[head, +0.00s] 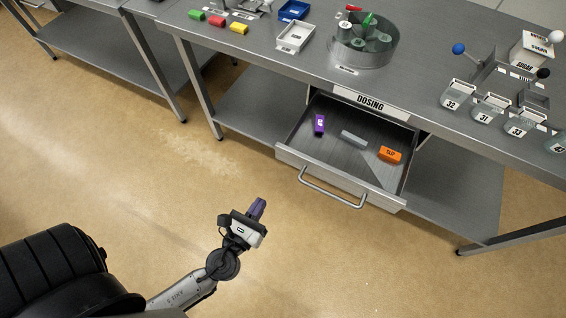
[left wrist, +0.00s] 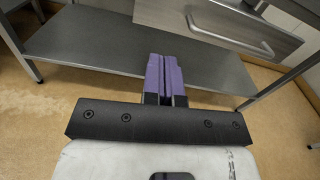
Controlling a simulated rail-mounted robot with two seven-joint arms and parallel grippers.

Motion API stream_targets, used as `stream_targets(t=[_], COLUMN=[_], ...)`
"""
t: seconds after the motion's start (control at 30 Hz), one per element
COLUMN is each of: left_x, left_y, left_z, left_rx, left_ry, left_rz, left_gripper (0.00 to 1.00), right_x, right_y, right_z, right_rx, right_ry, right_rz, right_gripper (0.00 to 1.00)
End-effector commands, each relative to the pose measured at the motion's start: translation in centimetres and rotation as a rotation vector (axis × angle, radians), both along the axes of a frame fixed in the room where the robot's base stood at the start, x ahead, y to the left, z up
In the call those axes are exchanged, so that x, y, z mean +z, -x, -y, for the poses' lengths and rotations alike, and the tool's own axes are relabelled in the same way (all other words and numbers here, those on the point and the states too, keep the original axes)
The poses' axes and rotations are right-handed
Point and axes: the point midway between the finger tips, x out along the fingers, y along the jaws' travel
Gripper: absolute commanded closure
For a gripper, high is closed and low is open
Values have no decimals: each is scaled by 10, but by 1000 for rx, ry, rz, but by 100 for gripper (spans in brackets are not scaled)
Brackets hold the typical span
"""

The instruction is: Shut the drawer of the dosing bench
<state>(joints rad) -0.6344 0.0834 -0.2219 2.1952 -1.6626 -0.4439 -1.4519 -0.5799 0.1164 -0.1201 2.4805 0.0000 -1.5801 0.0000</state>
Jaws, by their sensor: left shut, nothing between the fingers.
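The dosing bench (head: 250,70) has its drawer (head: 340,188) pulled open under the "DOSING" label (head: 370,103). The drawer holds a purple item (head: 319,125), a grey item (head: 353,139) and an orange block (head: 390,154). A bar handle (head: 330,190) is on its front. My left gripper (head: 258,207) is shut and empty, with purple fingers, in front of the drawer, left of the handle and apart from it. In the left wrist view the shut fingers (left wrist: 165,75) point towards the lower shelf, with the drawer front (left wrist: 215,22) and handle (left wrist: 230,38) above and to the right. My right gripper is out of view.
The lower shelf (head: 440,190) runs beneath the drawer, and bench legs (head: 200,90) stand at the left. The bench top holds trays, a round container (head: 365,50) and several numbered clear bins (head: 490,108). The floor (head: 130,190) before the bench is clear.

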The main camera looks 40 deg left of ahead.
Motion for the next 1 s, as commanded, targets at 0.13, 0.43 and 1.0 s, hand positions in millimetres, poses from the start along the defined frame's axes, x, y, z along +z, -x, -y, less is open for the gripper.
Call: stream_targets(t=[0.13,0.43,1.0], left_x=[0,2,0], left_y=[-2,-39,-126], left_z=[0,-8,-27], left_rx=[-2,0,-1], left_ry=[-74,-91,-89], left_rz=[-16,-17,-18], left_gripper=[100,100,100], right_x=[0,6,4], right_y=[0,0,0], right_z=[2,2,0], right_rx=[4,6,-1], right_ry=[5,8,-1], right_rz=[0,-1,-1], right_gripper=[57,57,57])
